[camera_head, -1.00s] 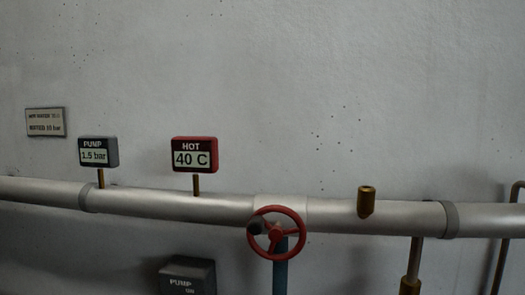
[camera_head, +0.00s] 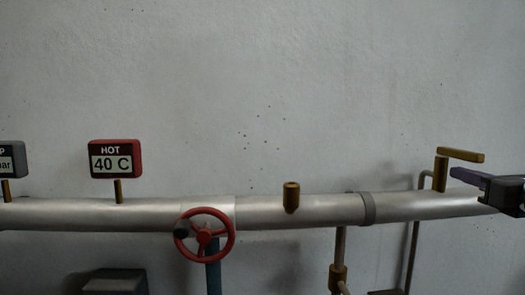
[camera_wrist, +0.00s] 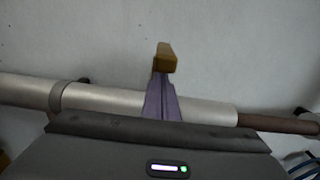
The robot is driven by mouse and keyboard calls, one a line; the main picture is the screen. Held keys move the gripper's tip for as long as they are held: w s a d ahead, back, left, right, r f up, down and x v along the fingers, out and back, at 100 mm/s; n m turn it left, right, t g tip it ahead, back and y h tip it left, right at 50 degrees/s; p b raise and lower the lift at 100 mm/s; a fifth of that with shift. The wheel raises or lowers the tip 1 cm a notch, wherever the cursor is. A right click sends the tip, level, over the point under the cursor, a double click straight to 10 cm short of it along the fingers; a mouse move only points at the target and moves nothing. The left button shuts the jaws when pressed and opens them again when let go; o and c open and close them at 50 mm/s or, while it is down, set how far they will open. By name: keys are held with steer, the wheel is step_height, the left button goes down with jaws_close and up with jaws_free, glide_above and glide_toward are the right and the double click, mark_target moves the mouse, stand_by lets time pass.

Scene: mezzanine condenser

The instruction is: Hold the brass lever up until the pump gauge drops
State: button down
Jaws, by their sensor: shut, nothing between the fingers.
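The brass lever (camera_head: 462,155) sticks out to the right, about level, from the top of a brass post on the pipe at the far right. In the wrist view the lever (camera_wrist: 165,58) shows nearly end-on above my fingertips. My gripper (camera_head: 455,173) comes in from the right edge with its purple fingers shut and empty, just below the lever. In the wrist view the fingers (camera_wrist: 161,84) point up at the lever; whether they touch it I cannot tell. The pump gauge (camera_head: 11,159) is cut off by the left edge, and its number is hidden.
A silver pipe (camera_head: 300,212) runs along the grey wall. A thin bent pipe (camera_head: 413,240) stands behind, left of the lever. The wall above is bare.

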steer(key=shift+f, duration=1.15)
steer(key=shift+s, duration=0.1)
steer(key=s, duration=0.9)
steer(key=shift+s+d, duration=0.15)
steer(key=shift+s, duration=0.25)
